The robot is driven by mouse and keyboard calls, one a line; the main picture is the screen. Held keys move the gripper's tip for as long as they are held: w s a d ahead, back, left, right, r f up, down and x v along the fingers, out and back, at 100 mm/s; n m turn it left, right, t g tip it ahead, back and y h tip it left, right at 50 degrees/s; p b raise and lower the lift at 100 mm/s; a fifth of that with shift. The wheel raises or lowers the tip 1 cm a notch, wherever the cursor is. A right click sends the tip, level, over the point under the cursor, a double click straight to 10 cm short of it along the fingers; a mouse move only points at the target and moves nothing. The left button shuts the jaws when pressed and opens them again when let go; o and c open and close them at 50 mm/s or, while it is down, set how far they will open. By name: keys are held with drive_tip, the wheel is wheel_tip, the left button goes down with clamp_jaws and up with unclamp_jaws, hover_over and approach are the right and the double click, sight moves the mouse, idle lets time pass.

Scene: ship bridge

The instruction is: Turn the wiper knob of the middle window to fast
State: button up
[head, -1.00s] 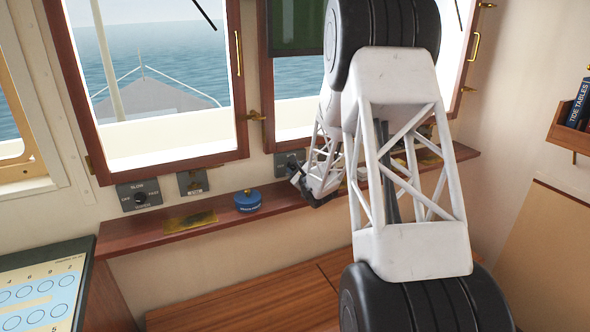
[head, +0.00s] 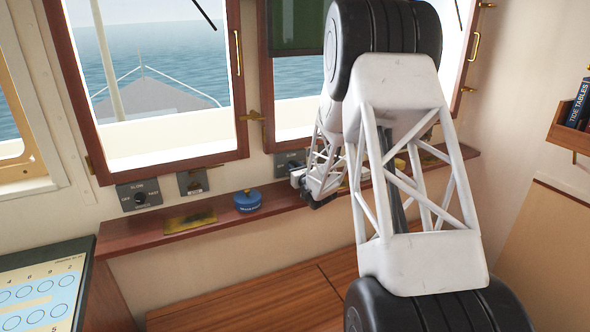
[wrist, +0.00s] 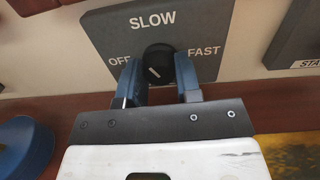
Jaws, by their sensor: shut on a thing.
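In the wrist view, a black wiper knob (wrist: 158,54) sits on a dark grey panel (wrist: 215,25) marked OFF at left, SLOW at top and FAST at right. My gripper (wrist: 158,76) has its blue fingers on either side of the knob and is shut on it. A short pale line on the knob slants from upper left to lower right; I cannot tell which end is the pointer. In the head view the panel (head: 288,158) shows partly under the window right of the left one; my arm hides the knob.
A blue round tin (head: 247,202) stands on the wooden ledge (head: 150,232), left of my gripper. A yellowish cloth (head: 190,219) lies farther left. Another wiper panel (head: 139,194) is under the left window. The wrist view shows another yellowish thing (wrist: 295,158) at lower right.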

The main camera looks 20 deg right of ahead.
drive_tip(key=m, duration=0.4)
drive_tip(key=shift+m, duration=0.4)
drive_tip(key=m, duration=0.4)
drive_tip(key=shift+m+h, duration=0.3)
drive_tip(key=shift+m, duration=0.1)
drive_tip(key=m, duration=0.4)
drive_tip(key=shift+m, duration=0.4)
drive_tip(key=m, duration=0.5)
drive_tip(key=shift+f+h, duration=0.1)
drive_tip(key=shift+h, duration=0.2)
drive_tip(key=o, duration=0.9)
drive_tip(key=shift+s, duration=0.15)
